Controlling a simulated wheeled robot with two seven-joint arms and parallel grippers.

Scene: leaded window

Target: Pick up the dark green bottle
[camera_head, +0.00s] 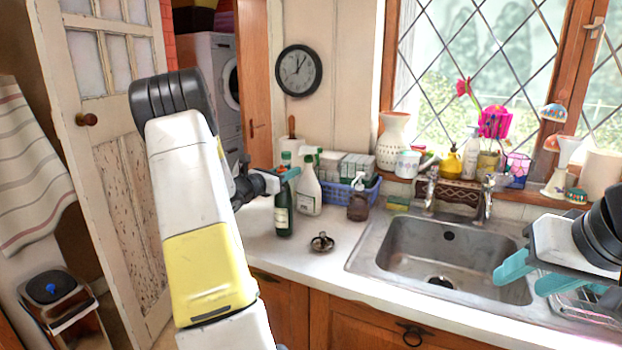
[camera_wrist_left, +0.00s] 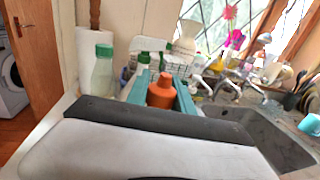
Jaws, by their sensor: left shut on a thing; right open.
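The dark green bottle (camera_head: 285,208) stands upright on the white counter in the head view, left of the sink, with a pale label. My left gripper (camera_head: 288,174) is shut at the top of this bottle and hides part of it. In the left wrist view, the teal fingers of my left gripper (camera_wrist_left: 160,98) sit on both sides of an orange neck and cap (camera_wrist_left: 160,90), which seems to be the bottle's top. My right gripper (camera_head: 535,275) is open and empty over the right side of the sink.
A white bottle (camera_head: 309,190) stands close behind, with a brown pump bottle (camera_head: 358,200) and a blue basket (camera_head: 340,191) to the right. A small dark metal item (camera_head: 322,241) lies in front. The sink (camera_head: 450,255) is on the right. Bare counter lies at the front left.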

